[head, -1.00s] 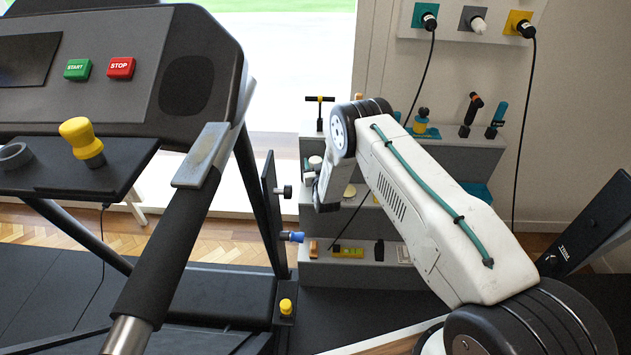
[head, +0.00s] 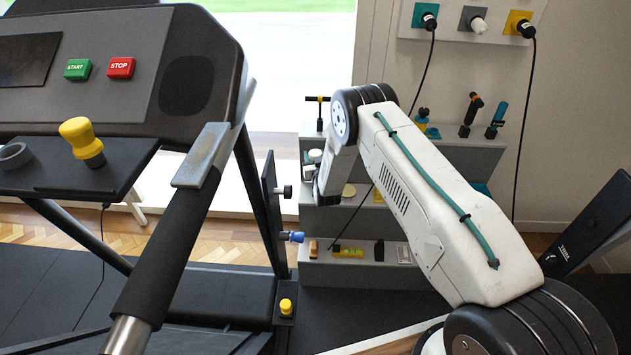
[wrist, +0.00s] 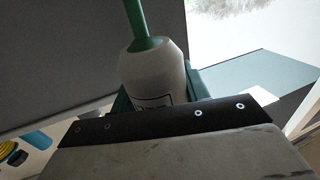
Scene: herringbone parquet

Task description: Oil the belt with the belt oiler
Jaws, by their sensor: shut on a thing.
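The belt oiler (wrist: 153,75), a pale bottle with a green nozzle, stands in my gripper (wrist: 165,112) in the wrist view. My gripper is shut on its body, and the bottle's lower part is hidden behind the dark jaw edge. In the head view my gripper (head: 324,188) hangs in front of the grey stepped shelf, right of the treadmill upright. The oiler is hard to make out there. The treadmill (head: 110,75) fills the left side. I cannot clearly tell its belt from the dark surfaces low on the left.
The grey shelf (head: 350,274) holds several small tools. The treadmill handrail (head: 165,255) and upright, with a blue-tipped knob (head: 291,236), stand left of my gripper. A yellow knob (head: 82,141) sits on the console tray. Plugs and hanging cords are at the upper right.

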